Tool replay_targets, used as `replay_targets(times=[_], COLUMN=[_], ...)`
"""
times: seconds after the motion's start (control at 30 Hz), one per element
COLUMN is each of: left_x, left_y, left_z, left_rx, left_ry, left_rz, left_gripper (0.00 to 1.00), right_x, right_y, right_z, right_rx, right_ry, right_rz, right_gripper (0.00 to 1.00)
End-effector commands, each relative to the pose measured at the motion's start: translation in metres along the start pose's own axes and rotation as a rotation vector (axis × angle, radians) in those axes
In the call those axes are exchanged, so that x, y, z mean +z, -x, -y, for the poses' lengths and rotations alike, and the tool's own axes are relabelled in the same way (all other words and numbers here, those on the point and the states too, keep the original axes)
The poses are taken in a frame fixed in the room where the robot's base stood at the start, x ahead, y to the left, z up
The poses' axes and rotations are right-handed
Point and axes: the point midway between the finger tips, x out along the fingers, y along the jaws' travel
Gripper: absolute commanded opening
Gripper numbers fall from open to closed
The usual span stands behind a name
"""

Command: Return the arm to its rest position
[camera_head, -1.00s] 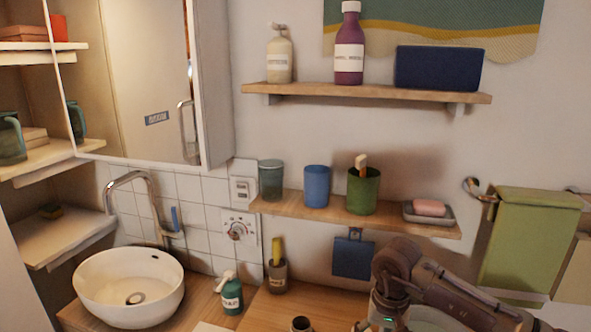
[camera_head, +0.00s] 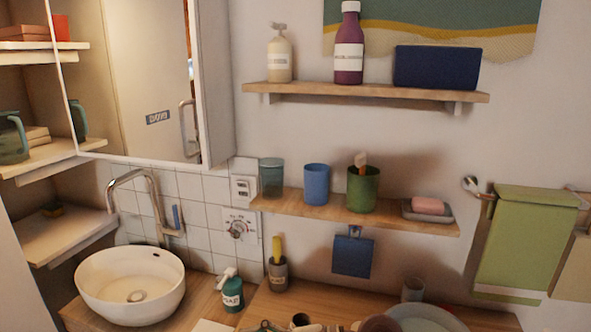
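Neither of my grippers can be made out in the head view. A brownish rounded shape (camera_head: 378,324) shows at the bottom edge, cut off by the frame. I cannot tell whether it is part of my arm or an object on the counter. No arm link is clearly visible over the counter (camera_head: 350,303) or in front of the shelves.
A white basin (camera_head: 130,285) and soap bottle (camera_head: 232,293) stand at left. A grey plate (camera_head: 428,318) and glass (camera_head: 412,290) are at the lower right. The lower shelf (camera_head: 330,209) holds cups and a soap dish. Towels (camera_head: 525,240) hang at right.

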Motion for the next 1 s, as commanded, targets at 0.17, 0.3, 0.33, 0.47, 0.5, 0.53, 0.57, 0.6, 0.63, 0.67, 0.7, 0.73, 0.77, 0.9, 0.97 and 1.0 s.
replay_targets(times=[0.17, 0.3, 0.33, 0.47, 0.5, 0.53, 0.57, 0.6, 0.63, 0.67, 0.7, 0.73, 0.77, 0.9, 0.97, 1.0], left_x=[-0.001, -0.001, -0.001, -0.001, -0.002, -0.002, -0.002, -0.003, -0.003, -0.003, -0.003, -0.003, -0.003, -0.003, -0.003, -0.003], left_y=[0.000, 0.000, 0.000, 0.000, 0.000, 0.000, 0.000, 0.000, 0.000, 0.000, 0.000, 0.000, 0.000, 0.000, 0.000, 0.000], left_z=[0.000, 0.000, 0.000, 0.001, 0.001, 0.001, 0.001, 0.001, 0.001, 0.001, 0.001, 0.001, 0.001, 0.001, 0.001, 0.001], left_rx=[0.000, 0.000, 0.000, -0.001, -0.001, -0.001, -0.001, -0.001, -0.001, -0.001, -0.001, -0.001, -0.001, -0.001, -0.001, -0.001], left_ry=[0.000, 0.000, 0.000, 0.000, 0.000, 0.000, 0.000, 0.000, 0.000, 0.000, 0.000, 0.000, 0.000, 0.000, 0.000, 0.000], left_rz=[0.000, -0.001, -0.001, -0.001, -0.002, -0.002, -0.003, -0.003, -0.004, -0.004, -0.004, -0.004, -0.004, -0.004, -0.004, -0.005], left_gripper=[0.96, 0.96, 0.96, 0.96, 0.96, 0.96, 0.96, 0.96, 0.96, 0.96, 0.96, 0.96, 0.96, 0.96, 0.96, 0.96], right_x=[0.059, 0.027, 0.013, -0.056, -0.075, -0.088, -0.100, -0.114, -0.122, -0.129, -0.135, -0.138, -0.140, -0.141, -0.138, -0.136], right_y=[0.037, 0.110, 0.126, 0.184, 0.196, 0.203, 0.209, 0.215, 0.218, 0.220, 0.222, 0.223, 0.223, 0.222, 0.221, 0.220], right_z=[0.060, 0.083, 0.080, 0.038, 0.017, -0.001, -0.020, -0.046, -0.066, -0.085, -0.109, -0.127, -0.142, -0.202, -0.223, -0.237], right_rx=[-0.509, -0.865, -0.940, -1.257, -1.350, -1.421, -1.493, 1.532, 1.487, 1.448, 1.405, 1.376, 1.353, 1.270, 1.243, 1.229], right_ry=[-0.682, -1.268, -1.395, -1.904, -2.038, -2.131, -2.221, 2.247, 2.156, 2.068, 1.965, 1.895, 1.833, 1.592, 1.506, 1.454], right_rz=[0.480, 0.840, 0.917, 1.229, 1.315, 1.375, 1.434, -1.454, -1.397, -1.345, -1.283, -1.240, -1.203, -1.060, -1.010, -0.978], right_gripper=[0.80, 0.80, 0.80, 0.80, 0.80, 0.80, 0.80, 0.80, 0.80, 0.80, 0.80, 0.80, 0.80, 0.80, 0.80, 0.80])
